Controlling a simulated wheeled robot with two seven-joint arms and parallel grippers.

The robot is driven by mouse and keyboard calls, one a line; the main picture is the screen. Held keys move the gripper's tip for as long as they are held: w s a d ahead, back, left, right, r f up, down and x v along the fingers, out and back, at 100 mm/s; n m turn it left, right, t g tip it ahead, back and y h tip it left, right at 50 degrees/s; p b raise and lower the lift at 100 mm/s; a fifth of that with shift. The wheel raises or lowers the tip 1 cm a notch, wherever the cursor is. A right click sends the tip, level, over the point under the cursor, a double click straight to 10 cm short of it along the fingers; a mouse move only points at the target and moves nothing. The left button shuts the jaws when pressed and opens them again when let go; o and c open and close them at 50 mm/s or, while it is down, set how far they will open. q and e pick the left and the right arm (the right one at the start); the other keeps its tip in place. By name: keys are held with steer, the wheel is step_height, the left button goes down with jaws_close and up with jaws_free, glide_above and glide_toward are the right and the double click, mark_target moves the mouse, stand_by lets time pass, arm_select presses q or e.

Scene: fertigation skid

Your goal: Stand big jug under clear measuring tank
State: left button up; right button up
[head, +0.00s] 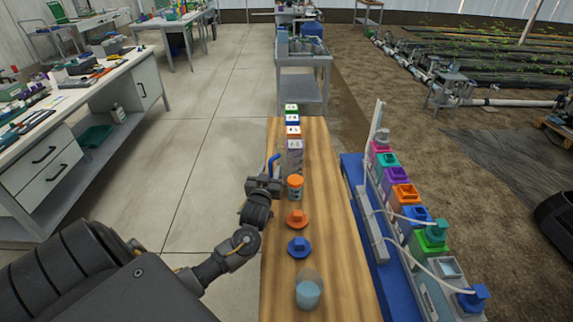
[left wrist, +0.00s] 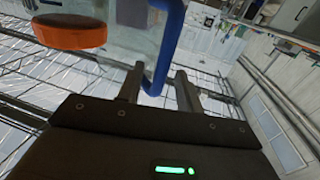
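A clear jug (head: 296,152) with a blue handle (head: 273,162) stands on the wooden bench, partly hidden by an orange-capped bottle. My left gripper (head: 266,186) is at its left side. In the left wrist view the blue handle (left wrist: 158,72) passes between the two fingers (left wrist: 157,88), with gaps beside it; they look open. The clear jug body (left wrist: 135,38) shows behind it. A pale, clear-looking tank (head: 447,268) stands near the front of the skid at the right; it may be the measuring tank. My right gripper is out of view.
On the wooden bench (head: 340,235) are an orange-capped bottle (head: 295,188), an orange lid (head: 297,219), a blue lid (head: 299,246) and a cup of bluish liquid (head: 308,291). Several coloured tanks line the blue skid (head: 357,180). White tubes cross near its front.

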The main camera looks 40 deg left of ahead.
arm_select(q)
steer(key=shift+x, duration=0.9)
steer(key=shift+c, duration=0.3)
jaws_close()
